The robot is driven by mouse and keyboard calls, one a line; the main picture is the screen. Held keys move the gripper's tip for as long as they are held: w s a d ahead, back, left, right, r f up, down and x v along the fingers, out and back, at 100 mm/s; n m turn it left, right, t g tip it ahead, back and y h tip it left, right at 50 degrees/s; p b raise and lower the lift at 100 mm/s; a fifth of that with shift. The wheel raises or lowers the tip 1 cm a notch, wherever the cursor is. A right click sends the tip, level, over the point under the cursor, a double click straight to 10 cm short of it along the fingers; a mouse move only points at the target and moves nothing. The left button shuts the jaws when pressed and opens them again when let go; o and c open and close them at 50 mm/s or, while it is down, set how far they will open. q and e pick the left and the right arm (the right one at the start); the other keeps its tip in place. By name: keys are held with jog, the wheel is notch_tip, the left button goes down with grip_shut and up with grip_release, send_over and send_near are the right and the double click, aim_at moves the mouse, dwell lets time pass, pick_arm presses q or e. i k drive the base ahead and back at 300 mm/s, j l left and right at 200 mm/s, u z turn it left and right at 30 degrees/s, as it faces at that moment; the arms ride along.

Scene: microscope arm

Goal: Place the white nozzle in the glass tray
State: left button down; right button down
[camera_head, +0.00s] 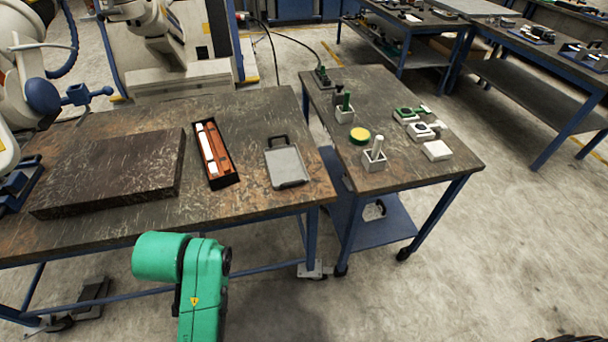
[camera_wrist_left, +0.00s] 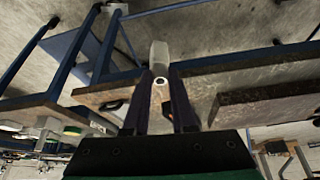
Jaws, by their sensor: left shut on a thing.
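My left gripper (camera_wrist_left: 160,80) shows in the left wrist view, with its two dark fingers shut on a pale grey-white piece, the white nozzle (camera_wrist_left: 159,54). The piece sticks out past the fingertips, and a small ring shows at its near end. It is held in the air, with table edge and floor behind it. In the head view, a flat grey tray (camera_head: 287,166) with a dark handle lies near the right end of the large table; I cannot tell whether it is glass. The green arm segment (camera_head: 190,275) at the bottom is mine. Neither gripper shows in the head view.
A dark slab (camera_head: 110,172) and an open case (camera_head: 216,155) with white and brown pieces lie left of the tray on the large table (camera_head: 240,222).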

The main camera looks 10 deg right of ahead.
aim_at(294, 165)
jog(key=j+z, duration=0.2)
jog(key=z, duration=0.25)
jog(key=i+j+z, duration=0.1)
jog(key=j+z, duration=0.15)
jog(key=z, duration=0.2)
jog(key=j+z, duration=0.25)
jog(key=z, duration=0.15)
jog(key=j+z, duration=0.2)
jog(key=z, duration=0.25)
jog(key=k+j+z, duration=0.1)
jog(key=z, duration=0.35)
jog(key=k+j, duration=0.1)
jog(key=j, duration=0.2)
jog(key=k+j, duration=0.15)
jog(key=j, duration=0.15)
